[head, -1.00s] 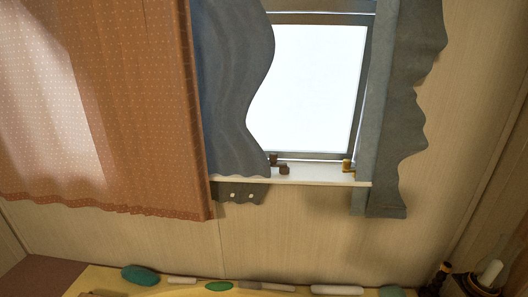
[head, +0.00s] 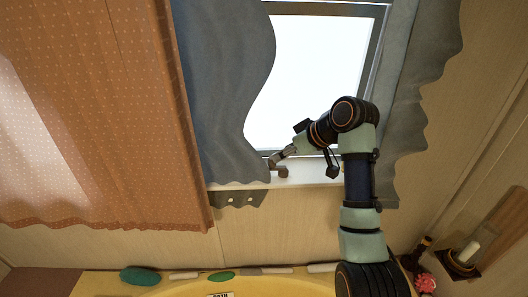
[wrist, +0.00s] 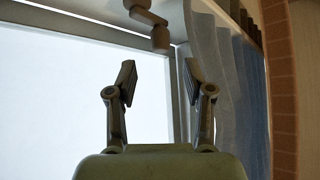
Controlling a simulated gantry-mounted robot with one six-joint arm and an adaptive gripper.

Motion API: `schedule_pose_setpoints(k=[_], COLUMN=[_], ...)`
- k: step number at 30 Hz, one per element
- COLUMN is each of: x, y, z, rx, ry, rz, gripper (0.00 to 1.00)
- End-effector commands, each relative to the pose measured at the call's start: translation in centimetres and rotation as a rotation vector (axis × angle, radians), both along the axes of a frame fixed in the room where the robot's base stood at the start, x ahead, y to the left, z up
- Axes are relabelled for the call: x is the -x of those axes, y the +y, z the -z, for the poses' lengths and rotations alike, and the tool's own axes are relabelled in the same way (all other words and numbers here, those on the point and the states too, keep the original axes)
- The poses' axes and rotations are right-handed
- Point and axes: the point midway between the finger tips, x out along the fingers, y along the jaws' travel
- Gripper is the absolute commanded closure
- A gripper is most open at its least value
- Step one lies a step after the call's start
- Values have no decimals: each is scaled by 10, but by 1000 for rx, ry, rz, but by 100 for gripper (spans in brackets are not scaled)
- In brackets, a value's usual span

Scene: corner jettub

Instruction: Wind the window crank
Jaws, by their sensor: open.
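The window crank (head: 282,171) is a small dark brown piece with a knob on the white sill, at the lower left corner of the window (head: 308,75). In the wrist view the crank's arm and knob (wrist: 160,38) show at the top, just beyond the fingertips. My gripper (wrist: 160,72) is open and empty, its two fingers spread, with the knob ahead of the gap and apart from them. In the head view my gripper (head: 284,156) is at the sill, close above the crank; contact cannot be told there.
A blue-grey curtain (head: 225,90) hangs close left of the crank, and another (head: 407,110) hangs right of the window. An orange curtain (head: 110,110) hangs further left. Below is a yellow tub rim (head: 105,284) with bottles and soaps. A candle shelf (head: 465,255) is at lower right.

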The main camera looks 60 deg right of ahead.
Motion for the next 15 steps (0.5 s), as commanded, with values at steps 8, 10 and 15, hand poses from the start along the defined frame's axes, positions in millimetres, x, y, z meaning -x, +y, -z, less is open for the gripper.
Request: schedule_pose_setpoints(k=[8, 10, 15], x=[-35, -42, -49], y=[-7, -10, -11], z=[35, 42, 50], rx=[-3, -2, 0], ry=[2, 2, 1], rz=[-1, 0, -1], gripper=[48, 48, 48])
